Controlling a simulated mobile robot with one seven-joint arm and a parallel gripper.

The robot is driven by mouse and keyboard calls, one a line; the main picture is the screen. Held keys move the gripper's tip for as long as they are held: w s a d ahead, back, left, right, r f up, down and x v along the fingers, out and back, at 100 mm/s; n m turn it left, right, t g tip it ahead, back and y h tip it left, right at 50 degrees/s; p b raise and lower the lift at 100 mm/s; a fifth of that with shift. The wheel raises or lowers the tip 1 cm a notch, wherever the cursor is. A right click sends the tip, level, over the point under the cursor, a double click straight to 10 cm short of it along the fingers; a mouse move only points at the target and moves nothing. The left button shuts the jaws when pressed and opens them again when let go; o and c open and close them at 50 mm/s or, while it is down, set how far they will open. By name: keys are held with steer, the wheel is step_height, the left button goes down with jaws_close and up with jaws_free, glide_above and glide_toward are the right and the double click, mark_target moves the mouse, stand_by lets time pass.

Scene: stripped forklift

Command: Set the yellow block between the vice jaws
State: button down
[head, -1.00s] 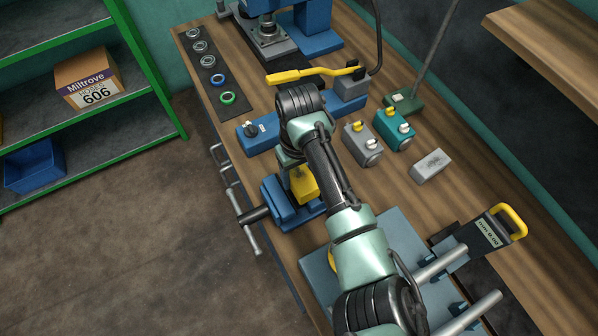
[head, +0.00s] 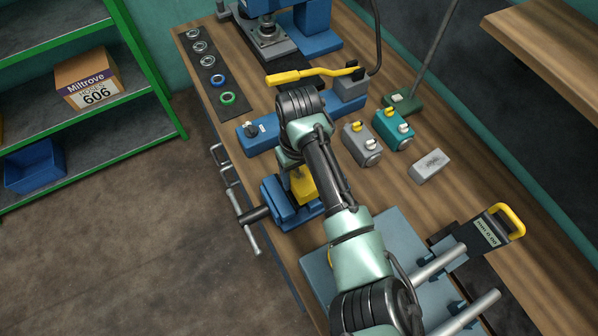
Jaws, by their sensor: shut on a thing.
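The yellow block (head: 304,189) shows beside my arm, at the blue vice (head: 283,208) on the bench's left edge. The block is partly hidden by my arm and gripper. My gripper (head: 297,172) reaches down over the vice and is shut on the yellow block. The block is at the vice opening, but I cannot tell how deep it sits or whether it touches the jaws. The vice's dark screw and handle bar (head: 243,222) stick out past the bench edge.
A grey switch box (head: 362,144), a teal switch box (head: 393,129) and a grey block (head: 429,165) stand right of my arm. A yellow-handled lever (head: 305,74) lies behind it. A blue-grey plate (head: 400,240) is at the front. Rings (head: 228,98) lie on a dark strip at the back left.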

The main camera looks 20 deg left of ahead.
steer(key=shift+f, duration=0.5)
stand_by(0.7)
steer(key=shift+f+b, duration=0.35)
steer(key=shift+b, duration=0.05)
steer(key=shift+f, duration=0.15)
